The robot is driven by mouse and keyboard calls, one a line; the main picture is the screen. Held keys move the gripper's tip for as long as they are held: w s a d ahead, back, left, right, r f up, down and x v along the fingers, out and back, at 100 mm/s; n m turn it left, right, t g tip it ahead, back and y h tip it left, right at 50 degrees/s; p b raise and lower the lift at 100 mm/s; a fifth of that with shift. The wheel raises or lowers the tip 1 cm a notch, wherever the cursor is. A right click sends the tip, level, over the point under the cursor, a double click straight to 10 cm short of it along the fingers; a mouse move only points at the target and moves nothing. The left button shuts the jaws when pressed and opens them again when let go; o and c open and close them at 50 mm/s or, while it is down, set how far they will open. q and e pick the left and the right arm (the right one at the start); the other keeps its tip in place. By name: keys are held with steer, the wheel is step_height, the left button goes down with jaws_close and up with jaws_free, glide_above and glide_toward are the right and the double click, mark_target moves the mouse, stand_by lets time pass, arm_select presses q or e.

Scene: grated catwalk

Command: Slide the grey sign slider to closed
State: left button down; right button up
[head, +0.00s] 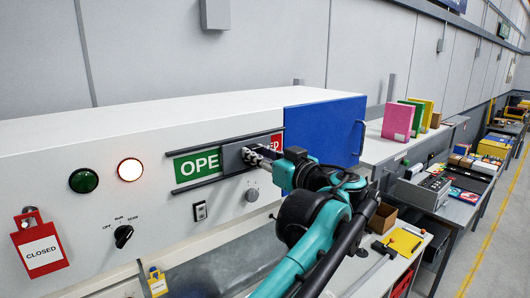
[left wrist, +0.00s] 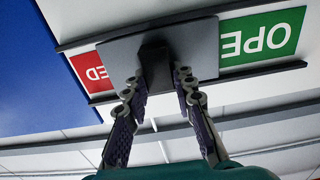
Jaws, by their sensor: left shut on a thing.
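The grey sign slider (head: 234,159) is a flat plate on two dark rails across a white panel. It sits between the green "OPE" field (head: 197,165) on its left and the red field (head: 277,142) on its right, which shows "ED". It covers the middle of the sign. My left gripper (head: 256,157) is shut on the slider's dark knob (left wrist: 154,62). In the left wrist view, upside down, the fingers stand on both sides of the knob, in front of the plate (left wrist: 118,54). My right gripper is not in view.
A blue panel (head: 325,128) stands just right of the sign. Below the sign are a grey knob (head: 251,195) and a small switch (head: 200,211). A red padlock tag (head: 41,252) hangs at left. Benches with pink (head: 397,122) and other items line the right.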

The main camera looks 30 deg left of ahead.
arm_select(q)
steer(key=s+a, duration=0.1)
steer(key=s, duration=0.1)
steer(key=s+a, duration=0.1)
steer(key=s, duration=0.1)
steer(key=s+a, duration=0.1)
steer(key=s, duration=0.2)
steer(key=shift+s+a, duration=0.15)
steer(key=shift+s, duration=0.35)
steer(key=shift+s+a, duration=0.3)
steer(key=shift+s, duration=0.3)
steer(key=shift+s+a, duration=0.25)
steer(key=shift+s, duration=0.35)
steer(key=shift+w+d, duration=0.15)
steer(key=shift+w, duration=0.1)
steer(key=c, duration=1.2)
jaws_free()
steer(key=shift+s, duration=0.2)
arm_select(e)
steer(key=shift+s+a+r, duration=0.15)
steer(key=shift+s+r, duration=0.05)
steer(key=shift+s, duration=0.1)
arm_select(q)
steer(key=shift+w, duration=0.15)
steer(key=v, duration=1.2)
